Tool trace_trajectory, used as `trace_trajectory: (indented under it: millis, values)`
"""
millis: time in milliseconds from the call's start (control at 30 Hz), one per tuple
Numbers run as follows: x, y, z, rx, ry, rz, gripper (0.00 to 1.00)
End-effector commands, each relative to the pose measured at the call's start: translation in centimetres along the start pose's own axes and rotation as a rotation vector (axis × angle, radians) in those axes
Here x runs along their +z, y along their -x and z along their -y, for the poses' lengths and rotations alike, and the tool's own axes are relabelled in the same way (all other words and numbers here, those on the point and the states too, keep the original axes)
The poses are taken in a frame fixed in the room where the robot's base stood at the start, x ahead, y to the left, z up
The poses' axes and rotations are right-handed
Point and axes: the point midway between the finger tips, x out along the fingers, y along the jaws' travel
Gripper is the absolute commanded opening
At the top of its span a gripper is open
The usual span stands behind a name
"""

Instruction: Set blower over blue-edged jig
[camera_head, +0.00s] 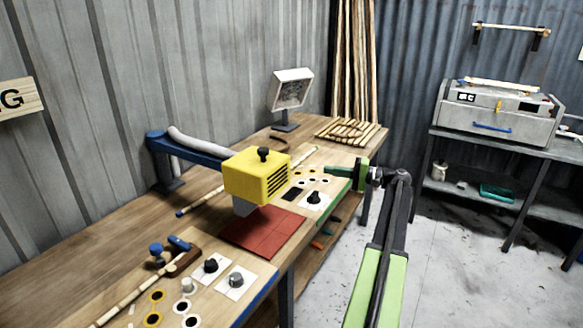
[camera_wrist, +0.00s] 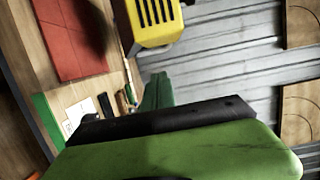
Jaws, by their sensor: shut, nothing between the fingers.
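The yellow blower (camera_head: 256,178) has a black knob on top and side slots, and hangs on a blue swing arm (camera_head: 185,150) with a grey hose. Its nozzle is above the red pad (camera_head: 262,236), between the two jigs. The blue-edged jig (camera_head: 222,302) lies at the near end of the bench. The green-edged jig (camera_head: 335,190) lies beyond the pad. My gripper (camera_head: 328,171) is shut and empty, over the green-edged jig, to the right of the blower and apart from it. In the wrist view, the blower (camera_wrist: 155,22) shows beyond the green fingertips (camera_wrist: 158,90).
A cane pole with blue clamps (camera_head: 180,243) lies along the near jig. A lamp-like panel (camera_head: 290,90) and a slatted rack (camera_head: 350,130) stand at the bench's far end. A grey machine (camera_head: 497,112) sits on a side table. The floor (camera_head: 440,270) at right is clear.

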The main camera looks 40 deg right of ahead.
Motion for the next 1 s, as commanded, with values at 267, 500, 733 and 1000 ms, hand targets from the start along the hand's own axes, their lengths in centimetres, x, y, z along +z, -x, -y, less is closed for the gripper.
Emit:
trace_trajectory:
  millis: [267,500,733,1000]
  values:
    - [-0.1,0.1,0.0,-0.003,0.000,-0.007,0.00]
    - [-0.2,-3.6,0.0,-0.002,0.000,-0.010,0.00]
    - [-0.3,-8.5,0.0,-0.002,0.000,-0.012,0.00]
    - [3.1,-9.6,0.0,-0.002,0.000,-0.016,0.00]
